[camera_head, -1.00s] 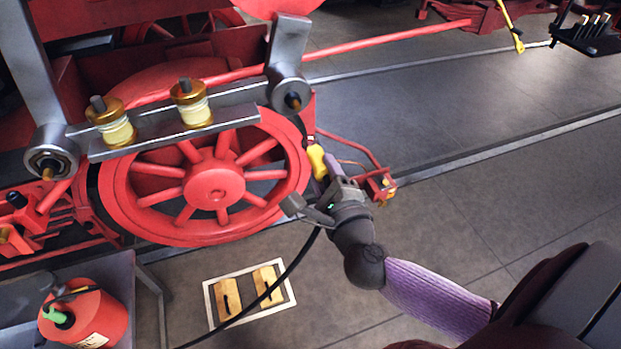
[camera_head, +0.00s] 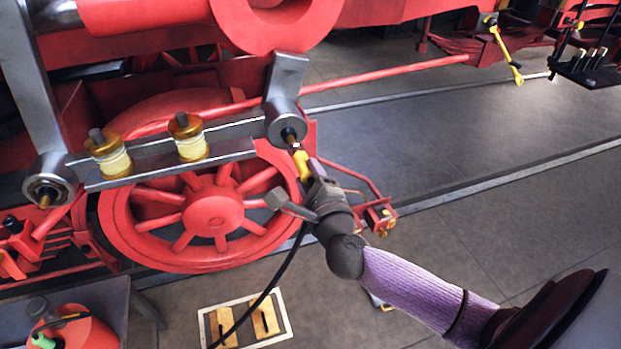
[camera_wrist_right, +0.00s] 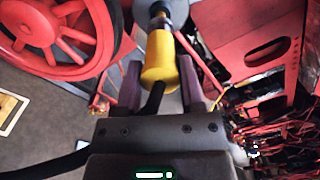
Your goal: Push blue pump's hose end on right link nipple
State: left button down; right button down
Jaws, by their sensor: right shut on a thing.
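The right link nipple (camera_head: 290,136) is a short brass-coloured stub under the round boss at the right end of the grey link. My right gripper (camera_head: 308,178) is shut on the yellow hose end (camera_head: 303,166), which also shows in the right wrist view (camera_wrist_right: 160,62). The hose end points up at the nipple, its metal tip at or very near it; I cannot tell whether they are joined. The black hose (camera_head: 284,266) hangs from the gripper down to the bottom edge. The blue pump is not clearly visible. My left gripper is out of view.
The grey link bar (camera_head: 230,150) carries two brass-and-glass oilers (camera_head: 190,137) left of the nipple. The red spoked wheel (camera_head: 212,214) stands behind. A red can (camera_head: 76,336) sits on a grey table at lower left. Floor at right is clear.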

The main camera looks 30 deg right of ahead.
aim_at(304, 165)
jog(key=shift+w, duration=0.15)
jog(key=shift+x, duration=1.6)
jog(key=shift+c, duration=0.7)
grip_release()
jog(key=shift+w, duration=0.1)
